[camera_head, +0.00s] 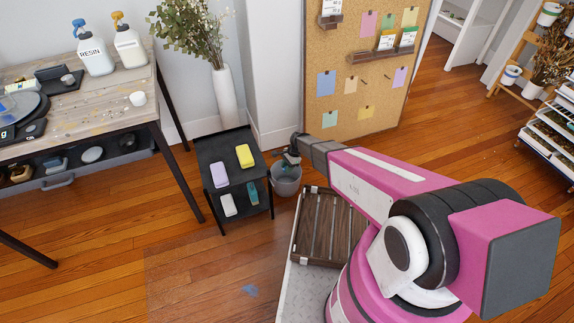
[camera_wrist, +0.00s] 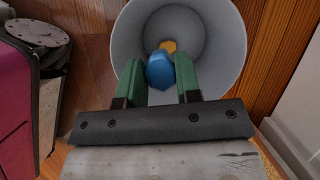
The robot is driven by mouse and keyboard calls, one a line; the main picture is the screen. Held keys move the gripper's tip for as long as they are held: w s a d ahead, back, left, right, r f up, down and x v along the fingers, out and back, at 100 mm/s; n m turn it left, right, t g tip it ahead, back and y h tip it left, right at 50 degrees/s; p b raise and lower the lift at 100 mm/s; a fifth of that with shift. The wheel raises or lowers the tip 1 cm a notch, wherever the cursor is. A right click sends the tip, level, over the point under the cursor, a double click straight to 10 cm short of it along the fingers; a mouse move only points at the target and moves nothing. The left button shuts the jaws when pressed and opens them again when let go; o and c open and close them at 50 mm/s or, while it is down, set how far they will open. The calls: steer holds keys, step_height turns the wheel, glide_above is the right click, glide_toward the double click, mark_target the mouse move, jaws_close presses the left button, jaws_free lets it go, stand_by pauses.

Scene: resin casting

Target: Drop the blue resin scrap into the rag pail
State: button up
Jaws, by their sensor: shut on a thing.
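The blue resin scrap (camera_wrist: 160,71) is between the green fingers of my gripper (camera_wrist: 159,80) in the wrist view. The fingers are shut on it. Behind the scrap is the open mouth of the grey rag pail (camera_wrist: 226,60), with a yellow-orange thing (camera_wrist: 169,46) at its bottom. The scrap appears over the inside of the pail; its exact height cannot be told. In the head view, my gripper (camera_head: 291,158) is above the pail (camera_head: 287,184), at the end of the outstretched arm. The scrap is not clear in that view.
A black two-tier rack (camera_head: 236,177) with yellow, lilac, white and teal items stands just left of the pail. A worktable (camera_head: 100,93) with resin bottles (camera_head: 95,52) is at the left. A vase (camera_head: 224,97) and a cork board (camera_head: 357,60) are behind. Floor in front is mostly clear.

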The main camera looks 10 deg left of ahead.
steer(key=shift+f, duration=1.3)
steer(key=o, duration=1)
steer(key=v, duration=1.1)
steer(key=shift+f, duration=0.1)
